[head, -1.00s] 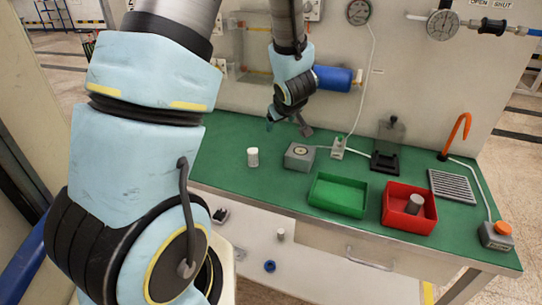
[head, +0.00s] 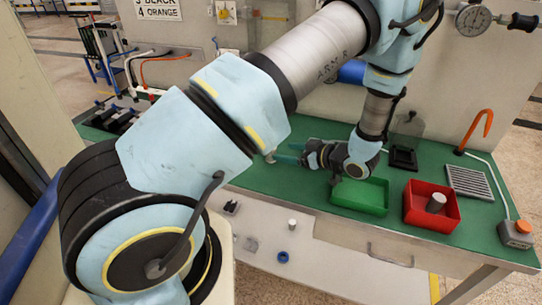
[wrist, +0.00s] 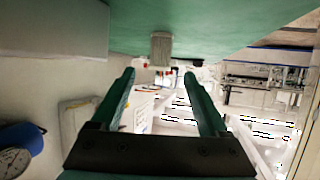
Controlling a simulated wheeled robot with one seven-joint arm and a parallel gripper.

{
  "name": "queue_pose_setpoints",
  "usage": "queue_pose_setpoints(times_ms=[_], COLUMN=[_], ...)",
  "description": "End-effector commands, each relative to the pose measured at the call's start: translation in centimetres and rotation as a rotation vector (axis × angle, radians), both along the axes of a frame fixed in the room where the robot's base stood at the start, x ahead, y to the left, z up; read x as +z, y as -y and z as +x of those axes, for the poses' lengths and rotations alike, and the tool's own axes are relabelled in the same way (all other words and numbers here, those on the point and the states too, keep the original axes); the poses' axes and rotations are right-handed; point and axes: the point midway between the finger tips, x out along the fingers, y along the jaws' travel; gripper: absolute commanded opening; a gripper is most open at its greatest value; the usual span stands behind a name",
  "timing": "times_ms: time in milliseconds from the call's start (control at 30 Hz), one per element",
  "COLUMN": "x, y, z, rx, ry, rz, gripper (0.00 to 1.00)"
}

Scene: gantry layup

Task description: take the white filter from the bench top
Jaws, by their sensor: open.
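The white filter (head: 270,158) is a small pale cylinder on the green bench top (head: 250,176), partly hidden by my arm in the head view. The wrist view shows the filter (wrist: 160,48) upside down, against the green surface, centred between and beyond the fingertips. My gripper (wrist: 160,74) is open, with two teal fingers and nothing between them. In the head view my gripper (head: 277,154) lies low over the bench, pointing left at the filter. Whether a finger touches it cannot be told.
A red bin (head: 417,216) holds a grey cylinder (head: 436,202). An orange hook (head: 474,132) and a grey grille (head: 468,182) are farther right. A blue ring (head: 283,256) lies on the lower shelf.

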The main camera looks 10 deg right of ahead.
Motion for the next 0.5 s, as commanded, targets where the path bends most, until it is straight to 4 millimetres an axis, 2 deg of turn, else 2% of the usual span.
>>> queue_pose_setpoints(times_ms=[100,367,500], x=[-0.7,-1.2,-2.0], y=[-1.2,-2.1,-3.4], z=[1.3,2.3,3.6], rx=[0.005,0.004,0.005], ry=[0.002,0.002,0.001], rz=[-0.001,-0.001,0.001], gripper=[0.78,0.78,0.78])
